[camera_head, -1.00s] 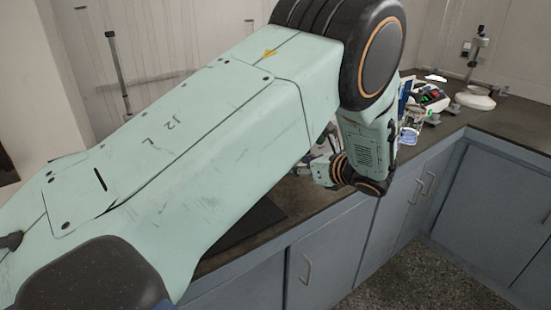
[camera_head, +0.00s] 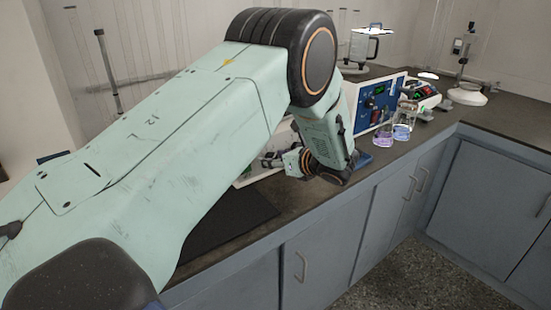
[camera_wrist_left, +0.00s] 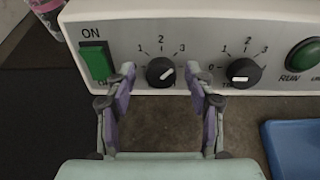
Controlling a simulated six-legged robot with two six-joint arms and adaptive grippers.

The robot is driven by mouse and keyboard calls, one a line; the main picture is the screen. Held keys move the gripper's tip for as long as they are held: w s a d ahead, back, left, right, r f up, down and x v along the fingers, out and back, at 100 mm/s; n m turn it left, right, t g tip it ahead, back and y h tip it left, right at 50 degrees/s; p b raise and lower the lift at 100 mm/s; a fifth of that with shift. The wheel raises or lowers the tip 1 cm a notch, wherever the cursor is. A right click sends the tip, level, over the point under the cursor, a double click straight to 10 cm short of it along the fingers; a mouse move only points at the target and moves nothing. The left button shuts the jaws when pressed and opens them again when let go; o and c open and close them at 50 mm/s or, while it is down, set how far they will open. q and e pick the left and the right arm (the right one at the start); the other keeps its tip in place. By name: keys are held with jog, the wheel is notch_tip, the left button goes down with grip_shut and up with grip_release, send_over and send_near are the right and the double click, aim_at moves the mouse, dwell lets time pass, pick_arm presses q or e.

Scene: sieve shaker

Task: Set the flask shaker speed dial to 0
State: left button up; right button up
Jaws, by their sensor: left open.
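The shaker's pale front panel (camera_wrist_left: 210,30) fills the top of the left wrist view. It has a green ON switch (camera_wrist_left: 95,62), a left black dial (camera_wrist_left: 160,73) and a right black dial (camera_wrist_left: 242,73), with numbers around both dials. The right dial's mark points left. My left gripper (camera_wrist_left: 160,70) is open, with one fingertip on each side of the left dial; contact cannot be told. In the head view my left gripper (camera_head: 270,160) is small and partly hidden by my arm.
A green RUN button (camera_wrist_left: 303,54) is at the panel's right. A blue tray (camera_wrist_left: 295,145) lies in front. In the head view, a blue-faced instrument (camera_head: 375,100) and beakers (camera_head: 402,130) stand right of my arm. A dark mat (camera_head: 225,222) lies on the bench's left part.

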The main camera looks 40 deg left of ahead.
pick_arm(q)
jog(key=shift+w+a+f, duration=0.1)
jog(key=shift+a+f, duration=0.05)
jog(key=shift+c, duration=1.1)
jog(key=c, duration=0.3)
grip_shut()
